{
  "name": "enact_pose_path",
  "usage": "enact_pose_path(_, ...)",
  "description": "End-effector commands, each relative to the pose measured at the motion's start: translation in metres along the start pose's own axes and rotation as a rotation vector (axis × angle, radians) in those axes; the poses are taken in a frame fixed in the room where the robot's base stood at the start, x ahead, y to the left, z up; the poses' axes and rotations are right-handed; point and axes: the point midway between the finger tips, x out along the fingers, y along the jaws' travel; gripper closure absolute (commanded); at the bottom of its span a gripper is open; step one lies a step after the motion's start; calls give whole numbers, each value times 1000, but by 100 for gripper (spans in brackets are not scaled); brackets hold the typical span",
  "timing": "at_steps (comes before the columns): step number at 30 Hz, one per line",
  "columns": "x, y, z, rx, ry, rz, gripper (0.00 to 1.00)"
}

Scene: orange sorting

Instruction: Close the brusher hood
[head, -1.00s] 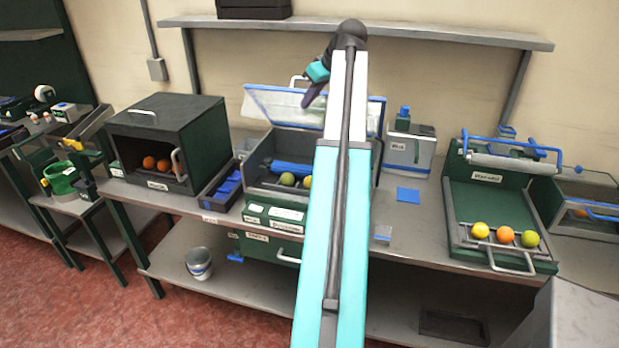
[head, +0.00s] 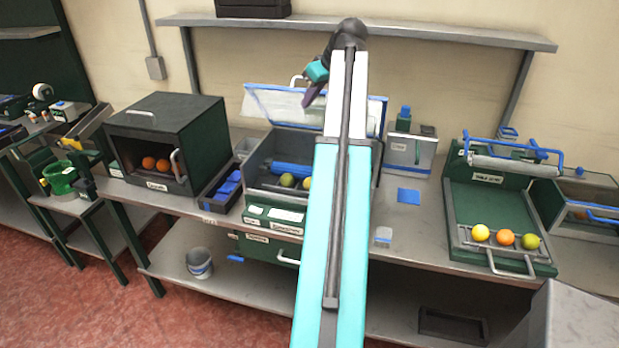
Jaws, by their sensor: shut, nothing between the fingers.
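The brusher (head: 262,160) stands on the bench in the middle, a grey box with a blue roller and a few fruits inside. Its clear, blue-framed hood (head: 282,104) is raised and leans back, open, with a handle at its top edge. My gripper (head: 309,99) is at the raised hood, overlapping its upper part in the picture. It is shut and holds nothing. I cannot tell whether it touches the hood. My arm crosses in front and hides the right part of the brusher and hood.
A dark green box (head: 205,132) with oranges stands left of the brusher, with a blue-lined tray (head: 222,200) between them. On the right are a grey canister (head: 410,155) and a green roller unit (head: 490,200) with three fruits. A wall shelf (head: 440,36) runs above.

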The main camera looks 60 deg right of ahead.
Motion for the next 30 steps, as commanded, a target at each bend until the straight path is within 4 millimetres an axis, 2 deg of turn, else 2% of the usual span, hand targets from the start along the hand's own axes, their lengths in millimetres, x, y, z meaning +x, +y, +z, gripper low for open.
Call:
enact_pose_path(1,1,9,4,7,-6,25,100)
enact_pose_path(16,-22,-9,-3,4,-4,22,100)
enact_pose_path(30,-24,-14,-5,2,-2,18,100)
